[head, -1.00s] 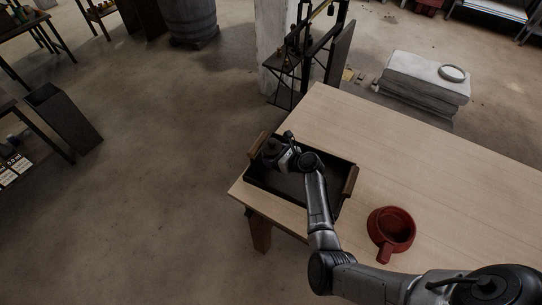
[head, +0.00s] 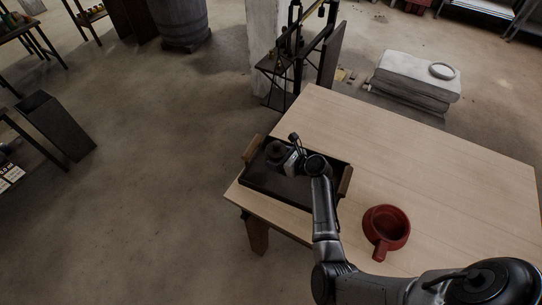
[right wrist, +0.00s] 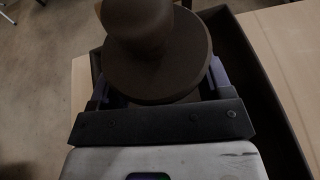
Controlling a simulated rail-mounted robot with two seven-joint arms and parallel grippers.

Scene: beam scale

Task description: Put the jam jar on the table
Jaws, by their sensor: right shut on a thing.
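My right gripper (head: 281,156) is over the black tray (head: 268,196) on the wooden table (head: 430,150). It is shut on a dark brown round thing (head: 275,149), which has a wide disc and a narrower knob on top. The right wrist view shows this thing (right wrist: 150,60) between the fingers of the right gripper (right wrist: 158,88). No label shows on it, so I cannot tell whether it is the jam jar. Its underside is hidden. No other jar shows on the table. My left gripper is not in view.
The tray has raised wooden handles and sits at the table's near left corner. A red cup-like vessel with a handle (head: 385,228) stands to its right. The table top behind them is clear. A black metal frame (head: 300,50) stands on the floor beyond the table.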

